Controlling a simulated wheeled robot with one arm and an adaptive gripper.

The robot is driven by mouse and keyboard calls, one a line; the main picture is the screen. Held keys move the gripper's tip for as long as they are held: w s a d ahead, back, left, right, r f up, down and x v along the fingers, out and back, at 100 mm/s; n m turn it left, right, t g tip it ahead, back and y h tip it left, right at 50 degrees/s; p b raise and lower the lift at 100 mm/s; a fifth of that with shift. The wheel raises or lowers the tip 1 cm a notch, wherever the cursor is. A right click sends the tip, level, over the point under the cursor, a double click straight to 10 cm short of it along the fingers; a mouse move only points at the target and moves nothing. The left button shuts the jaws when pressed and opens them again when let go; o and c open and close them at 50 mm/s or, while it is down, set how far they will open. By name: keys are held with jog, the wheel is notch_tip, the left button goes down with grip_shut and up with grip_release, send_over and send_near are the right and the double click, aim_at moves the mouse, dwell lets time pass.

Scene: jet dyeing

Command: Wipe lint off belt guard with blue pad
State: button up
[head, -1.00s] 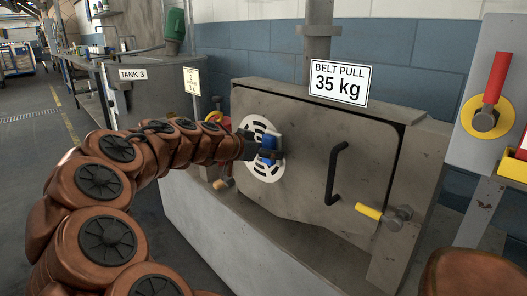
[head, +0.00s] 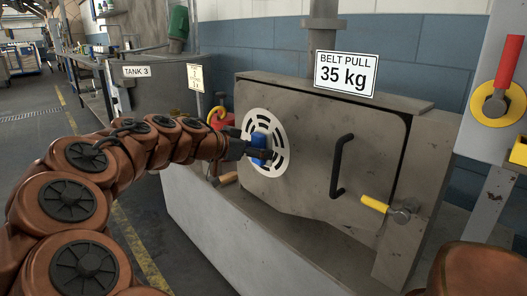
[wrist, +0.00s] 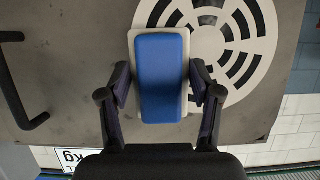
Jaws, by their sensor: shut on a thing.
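The belt guard is a grey metal panel (head: 305,135) with a white round slotted vent (head: 280,160) on its left part. The vent also shows at the upper right in the wrist view (wrist: 263,45). My gripper (head: 262,152) is shut on the sides of the blue pad (head: 259,140), in front of the vent. In the wrist view the pad (wrist: 161,75) has a pale backing and covers the vent's left part; my gripper's fingers (wrist: 160,68) flank it. I cannot tell whether the pad touches the surface. No lint can be made out.
A black handle (head: 338,167) and a yellow-gripped latch (head: 377,204) stick out right of the vent. A "BELT PULL 35 kg" sign (head: 345,74) stands on top. A red lever (head: 509,62) is at far right. The aisle floor (head: 140,235) is clear at left.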

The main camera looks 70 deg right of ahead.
jog(key=shift+w+a, duration=0.2)
jog(key=shift+a, duration=0.15)
jog(key=shift+w+a+b, duration=0.35)
jog(key=shift+w+a, duration=0.05)
jog(key=shift+a, duration=0.25)
jog(key=shift+w+a+b, duration=0.3)
jog(key=shift+w+a, duration=0.05)
jog(key=shift+a, duration=0.3)
